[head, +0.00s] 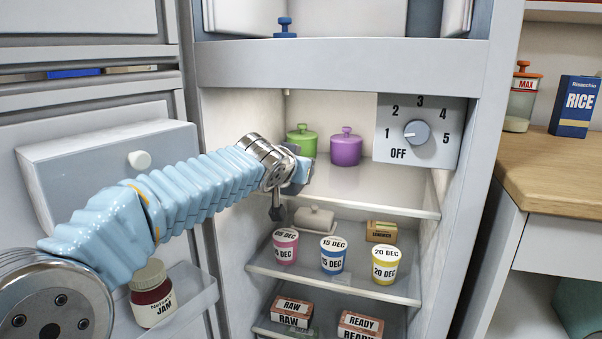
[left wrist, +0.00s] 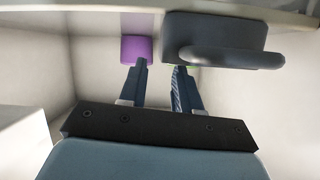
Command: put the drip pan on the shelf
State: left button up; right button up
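My left gripper (head: 289,182) is inside the fridge, above and in front of the upper glass shelf (head: 375,185). In the left wrist view its two fingers (left wrist: 159,66) are apart with nothing visible between them. A dark grey slab with a rounded bar (left wrist: 222,40) shows just beyond the fingertips, to one side. I cannot tell whether it is the drip pan, and no other thing is clearly the pan. A green lidded pot (head: 301,140) and a purple lidded pot (head: 346,148) stand at the back of the shelf. My right gripper is not in view.
A dial panel (head: 420,131) is at the shelf's right. Below stand dated tubs (head: 334,256), a covered dish (head: 315,219) and RAW and READY boxes (head: 291,312). The open door at left carries a knobbed compartment (head: 100,150) and a jam jar (head: 152,294). The shelf's front right is clear.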

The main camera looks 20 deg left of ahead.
pick_arm(q)
jog(key=b+v, duration=0.1)
jog(key=v, duration=0.8)
jog(key=shift+s+b, duration=0.3)
jog(key=shift+b, duration=0.1)
